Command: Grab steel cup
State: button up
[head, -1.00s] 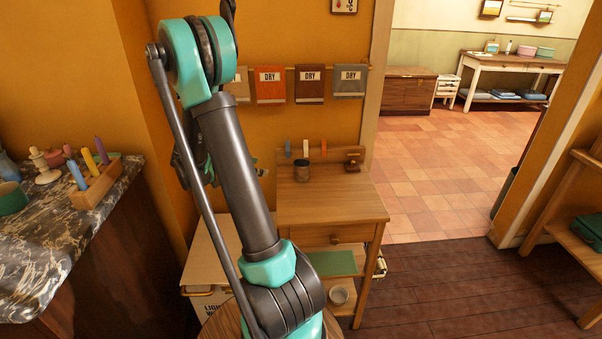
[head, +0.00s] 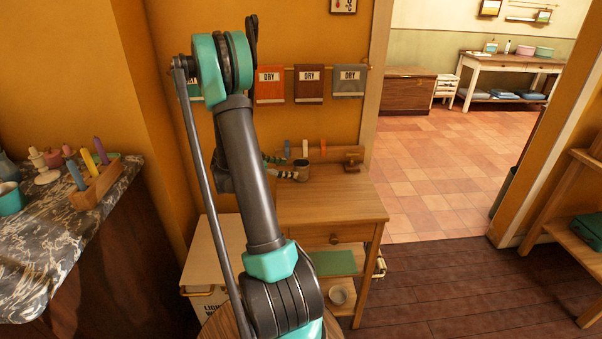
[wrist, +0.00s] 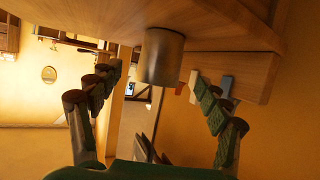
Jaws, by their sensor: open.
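The steel cup (head: 302,168) stands upright on top of the small wooden cabinet (head: 345,196), towards its back. The wrist view is upside down; there the grey metal cup (wrist: 161,57) hangs from the tabletop at upper centre. My gripper (head: 277,165) is just left of the cup in the head view, partly hidden by my arm. In the wrist view my gripper (wrist: 155,75) is open, with one dark green finger on each side of the cup and visible gaps between. I cannot tell how far the fingertips reach along it.
A wooden stand (head: 352,161) is right of the cup, with small coloured pieces along the wall behind. Towels (head: 309,84) hang above. A pale bowl (head: 338,295) sits on a lower shelf. The cabinet top's front is clear.

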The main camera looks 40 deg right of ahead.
aim_at(298, 168)
jog(key=x, duration=0.5)
jog(key=shift+c, duration=0.4)
jog(key=c, duration=1.2)
